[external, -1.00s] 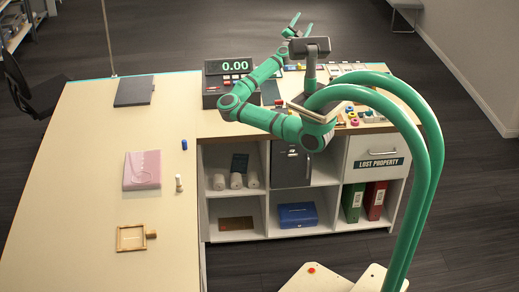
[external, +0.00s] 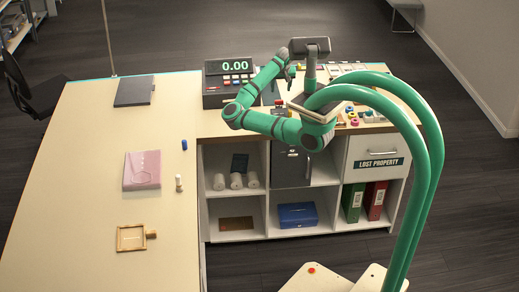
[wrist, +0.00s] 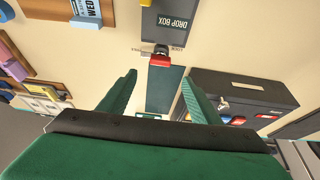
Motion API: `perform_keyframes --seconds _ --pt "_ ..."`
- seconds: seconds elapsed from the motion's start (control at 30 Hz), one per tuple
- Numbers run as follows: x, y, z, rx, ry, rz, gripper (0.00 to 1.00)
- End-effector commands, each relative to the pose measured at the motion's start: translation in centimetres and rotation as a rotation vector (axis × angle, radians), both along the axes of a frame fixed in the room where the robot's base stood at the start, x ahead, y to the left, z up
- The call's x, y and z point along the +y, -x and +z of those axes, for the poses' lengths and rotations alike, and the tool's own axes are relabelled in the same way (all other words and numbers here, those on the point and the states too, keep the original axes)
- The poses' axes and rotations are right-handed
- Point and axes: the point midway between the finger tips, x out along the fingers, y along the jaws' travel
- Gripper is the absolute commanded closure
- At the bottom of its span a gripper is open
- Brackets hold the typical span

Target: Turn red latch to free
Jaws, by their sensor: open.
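The red latch (wrist: 160,59) shows in the wrist view as a small red block on a dark mount, at the edge of a grey plate marked DROP BOX (wrist: 172,22). Small lettering sits on both sides of the latch, too small to read surely. My gripper (wrist: 158,78) has its two green fingers spread, with nothing between the tips. The latch lies just ahead of the tips, between their lines, and looks apart from them. In the external view my gripper (external: 290,72) is low over the back counter, partly hidden by my arm, and I cannot make out the latch for certain.
A dark cash register (external: 229,84) stands left of my gripper; a black box (wrist: 240,100) lies close to the right finger in the wrist view. A wooden board with a blue block (wrist: 85,20) lies to the left. The long left counter (external: 85,190) has free room.

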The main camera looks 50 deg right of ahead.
Motion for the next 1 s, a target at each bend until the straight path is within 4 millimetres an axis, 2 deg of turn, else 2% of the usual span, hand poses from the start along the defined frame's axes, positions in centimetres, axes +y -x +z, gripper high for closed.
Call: perform_keyframes --seconds 0.17,0.6,0.8,1.0 --pt "-0.3 -0.4 -1.6 0.004 -0.006 0.0 0.42" --pt "-2.3 -2.4 -8.3 0.003 -0.005 0.002 0.42" --pt "-2.8 -2.8 -9.7 0.001 -0.003 0.0 0.42" --pt "-2.8 -2.9 -9.9 0.001 -0.002 0.0 0.42"
